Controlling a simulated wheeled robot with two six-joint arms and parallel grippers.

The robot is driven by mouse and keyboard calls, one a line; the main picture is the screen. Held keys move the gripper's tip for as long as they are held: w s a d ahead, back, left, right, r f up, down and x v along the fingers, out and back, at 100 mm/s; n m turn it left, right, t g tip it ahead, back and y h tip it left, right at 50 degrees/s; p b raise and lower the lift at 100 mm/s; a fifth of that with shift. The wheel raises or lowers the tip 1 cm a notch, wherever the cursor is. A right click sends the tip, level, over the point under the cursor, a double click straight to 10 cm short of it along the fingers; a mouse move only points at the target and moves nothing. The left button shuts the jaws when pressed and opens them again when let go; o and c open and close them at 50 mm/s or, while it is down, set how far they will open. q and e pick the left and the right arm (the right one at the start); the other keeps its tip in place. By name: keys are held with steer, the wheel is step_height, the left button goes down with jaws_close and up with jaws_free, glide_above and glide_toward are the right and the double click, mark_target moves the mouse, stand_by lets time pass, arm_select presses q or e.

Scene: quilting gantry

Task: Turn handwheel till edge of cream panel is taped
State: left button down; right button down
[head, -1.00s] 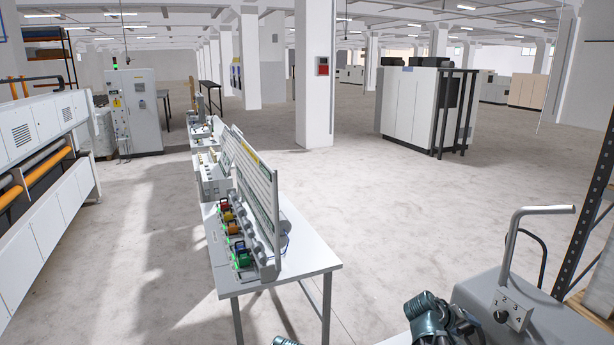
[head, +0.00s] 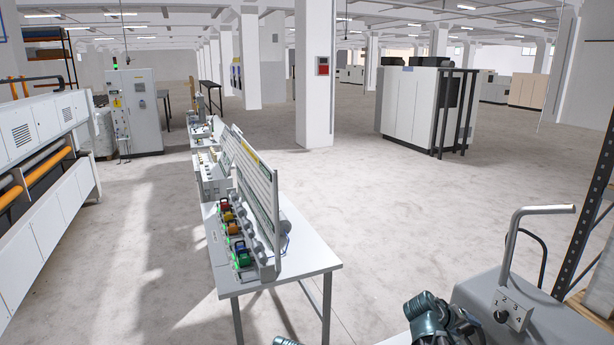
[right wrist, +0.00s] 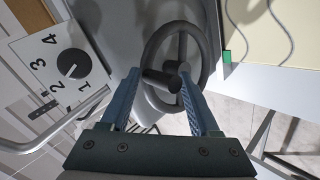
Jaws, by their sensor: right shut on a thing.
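A dark handwheel (right wrist: 149,44) shows in the right wrist view, with a round rim and a short dark handle. My right gripper (right wrist: 160,77) is shut on the handle, one blue finger on each side of it. In the head view only part of my right arm shows at the bottom right, and the handwheel is hidden. A cream panel (right wrist: 276,32) lies at the upper right of the right wrist view, with grey wavy lines on it. A small green piece (right wrist: 227,57) sits at its left edge. My left gripper does not show clearly.
A grey machine housing (head: 478,290) carries a bent tube handle (head: 510,235) and a numbered dial (head: 512,312), also in the right wrist view (right wrist: 73,63). A white table (head: 318,262) with coloured devices stands left of it. Open floor lies beyond.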

steer(key=shift+a+f, duration=0.25)
steer(key=shift+a, duration=0.05)
steer(key=shift+s+d+f+b, duration=0.15)
steer(key=shift+s+f+b, duration=0.1)
steer(key=shift+s, duration=0.15)
steer(key=shift+s+d+f+b, duration=0.15)
steer(key=shift+s+b, duration=0.05)
steer(key=shift+s, duration=0.15)
steer(key=shift+s+d+f+b, duration=0.3)
steer(key=shift+s+f+b, duration=0.3)
steer(key=shift+b, duration=0.05)
